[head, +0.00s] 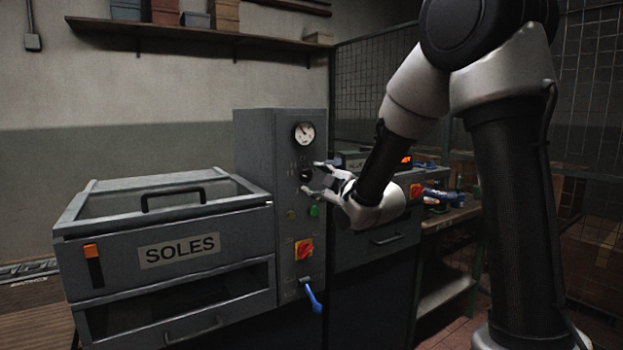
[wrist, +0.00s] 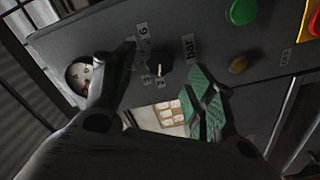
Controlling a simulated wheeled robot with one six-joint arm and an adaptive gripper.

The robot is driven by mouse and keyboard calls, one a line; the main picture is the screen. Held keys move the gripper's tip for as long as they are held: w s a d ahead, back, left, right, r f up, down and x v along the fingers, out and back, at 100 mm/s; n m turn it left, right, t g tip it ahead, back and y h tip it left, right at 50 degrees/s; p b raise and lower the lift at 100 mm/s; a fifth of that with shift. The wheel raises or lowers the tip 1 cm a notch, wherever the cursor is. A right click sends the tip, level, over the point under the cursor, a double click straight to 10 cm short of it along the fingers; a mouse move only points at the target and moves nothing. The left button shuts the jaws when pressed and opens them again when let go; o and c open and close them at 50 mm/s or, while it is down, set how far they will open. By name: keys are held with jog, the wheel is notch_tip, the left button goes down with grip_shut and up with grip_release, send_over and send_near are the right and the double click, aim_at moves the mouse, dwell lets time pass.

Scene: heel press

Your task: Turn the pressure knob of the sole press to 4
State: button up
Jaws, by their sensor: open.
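The sole press (head: 255,150) is a grey machine marked SOLES, with a control column on its right. Its black pressure knob (head: 305,175) sits below a round gauge (head: 304,134). My gripper (head: 316,177) is open in front of the knob, with one finger above and one below in the head view. In the wrist view the dark knob (wrist: 165,72) lies between the spread fingertips of my gripper (wrist: 164,62). Its pale pointer mark is near the label 2; a 6 and "bar" are also readable. I cannot tell whether either finger touches the knob.
Below the knob are a green button (head: 314,211), a red and yellow switch (head: 303,249) and a blue lever (head: 312,297). A second grey machine (head: 375,242) stands to the right. A wire mesh fence (head: 590,90) closes the right side.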

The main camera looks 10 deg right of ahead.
aim_at(308, 177)
jog(key=x, duration=0.5)
jog(key=shift+w+a, duration=0.1)
jog(key=shift+c, duration=0.3)
jog(key=c, duration=1)
